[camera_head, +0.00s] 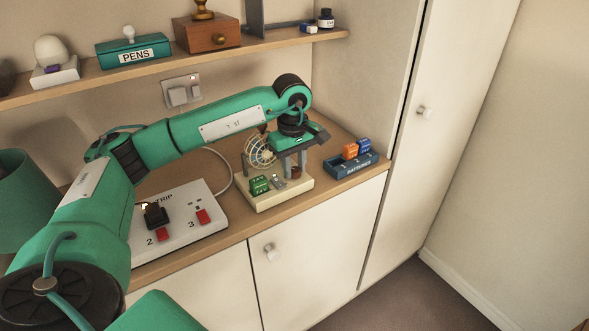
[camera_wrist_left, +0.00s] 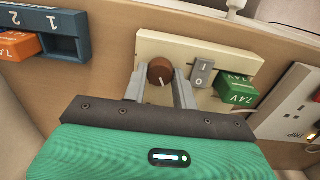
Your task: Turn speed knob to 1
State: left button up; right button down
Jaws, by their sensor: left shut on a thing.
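The speed knob (camera_wrist_left: 160,71) is a round brown knob with a white pointer line on the cream base (camera_wrist_left: 223,58) of a small fan unit. In the wrist view the pointer aims down and slightly right; I cannot read any scale marks around it. My left gripper (camera_wrist_left: 160,84) has one finger on each side of the knob and is shut on it. A grey I/O rocker switch (camera_wrist_left: 202,73) sits beside the knob. My right gripper is out of view.
A green 7.4V block (camera_wrist_left: 237,94) sits on the base near the switch. The wire fan guard (camera_head: 258,152) stands behind. A blue battery tray (camera_head: 350,167) with orange and blue blocks is to the right, a power strip (camera_head: 180,228) to the left, and a shelf (camera_head: 160,62) above.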

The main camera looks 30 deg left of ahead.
aim_at(293, 170)
pick_arm(q)
jog(key=shift+m, duration=0.6)
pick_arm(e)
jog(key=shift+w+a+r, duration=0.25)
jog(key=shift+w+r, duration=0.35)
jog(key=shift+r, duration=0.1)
pick_arm(q)
jog(key=o, duration=1)
jog(key=r, duration=1.4)
jog(key=shift+s+a+b, duration=0.15)
jog(key=shift+s+b, duration=0.1)
jog(key=shift+b, duration=0.1)
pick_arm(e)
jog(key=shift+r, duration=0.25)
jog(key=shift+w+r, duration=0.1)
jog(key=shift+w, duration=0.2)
